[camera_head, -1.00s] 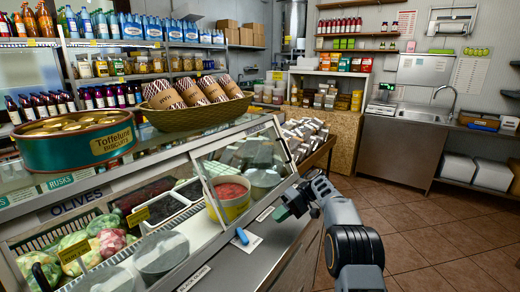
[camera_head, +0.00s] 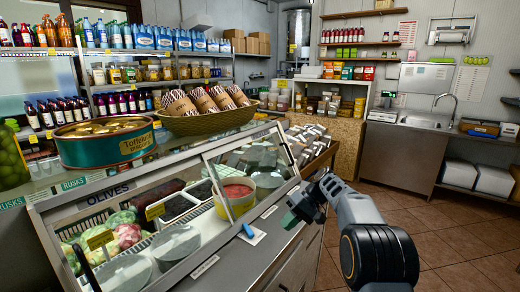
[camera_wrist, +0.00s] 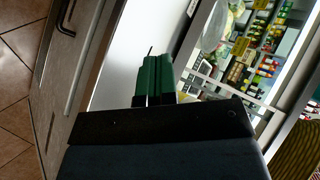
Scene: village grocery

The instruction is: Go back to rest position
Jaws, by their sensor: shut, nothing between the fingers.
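My gripper (camera_head: 290,218) is shut and empty, above the steel ledge at the right end of the glass deli case (camera_head: 215,165). In the wrist view its two green fingers (camera_wrist: 155,80) are side by side with nothing between them. My arm comes in from the lower right of the head view. A blue-handled item (camera_head: 247,230) lies on the ledge to the left of the gripper, apart from it.
A toffee tin (camera_head: 105,145) and a wicker basket (camera_head: 215,123) of wrapped goods stand on the case top. Packets (camera_head: 308,140) lie behind the gripper. A sink counter (camera_head: 400,155) stands at the back right. The tiled floor (camera_head: 440,225) at right is clear.

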